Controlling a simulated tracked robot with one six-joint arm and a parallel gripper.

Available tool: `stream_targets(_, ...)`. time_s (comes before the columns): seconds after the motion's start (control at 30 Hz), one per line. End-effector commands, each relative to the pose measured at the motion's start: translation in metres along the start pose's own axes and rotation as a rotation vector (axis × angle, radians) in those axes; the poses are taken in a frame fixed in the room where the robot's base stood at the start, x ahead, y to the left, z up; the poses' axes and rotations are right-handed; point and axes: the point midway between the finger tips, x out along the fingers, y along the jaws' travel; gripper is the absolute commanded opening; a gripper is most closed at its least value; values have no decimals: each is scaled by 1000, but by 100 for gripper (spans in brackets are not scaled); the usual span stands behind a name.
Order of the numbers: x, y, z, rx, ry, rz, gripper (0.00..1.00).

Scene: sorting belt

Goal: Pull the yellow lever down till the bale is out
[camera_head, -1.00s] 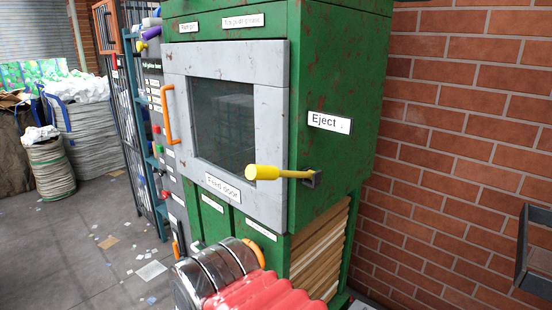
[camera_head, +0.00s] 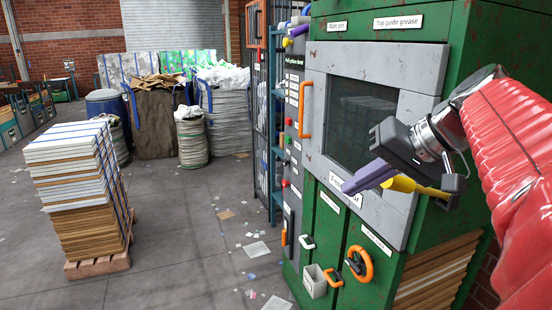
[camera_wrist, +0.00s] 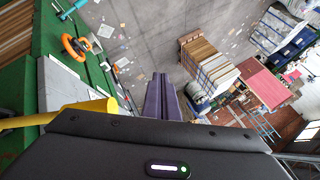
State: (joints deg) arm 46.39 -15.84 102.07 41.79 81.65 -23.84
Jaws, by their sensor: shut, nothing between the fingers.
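The yellow lever (camera_head: 402,184) sticks out leftward from the right side of the green baler (camera_head: 475,100), roughly level. My gripper (camera_head: 362,181), with purple fingers, is shut and empty close beside the lever's knob. In the wrist view the shut fingers (camera_wrist: 164,98) point away, and the lever (camera_wrist: 88,112) lies to their left. I cannot tell whether gripper and lever touch. Brown layered material (camera_head: 436,272) shows in the baler's lower side opening. A strapped bale (camera_head: 82,190) stands on a pallet at the left. My arm hides the Eject label.
The grey feed door (camera_head: 420,80) is closed, with an orange handle (camera_head: 304,110). An orange wheel (camera_head: 360,264) sits on the lower front. Filled sacks (camera_head: 165,122) stand at the back. The floor (camera_head: 190,215) between pallet and baler is mostly clear, with paper scraps.

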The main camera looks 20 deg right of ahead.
Motion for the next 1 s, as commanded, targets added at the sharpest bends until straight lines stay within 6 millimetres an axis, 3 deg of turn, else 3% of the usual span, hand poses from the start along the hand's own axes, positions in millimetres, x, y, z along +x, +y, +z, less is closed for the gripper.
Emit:
stream_targets(0.7,-169,84,-38,-251,249,-63,0)
stream_targets(0.83,-191,94,-37,-299,289,-56,0)
stream_targets(1.0,-202,98,-37,-323,311,-50,0)
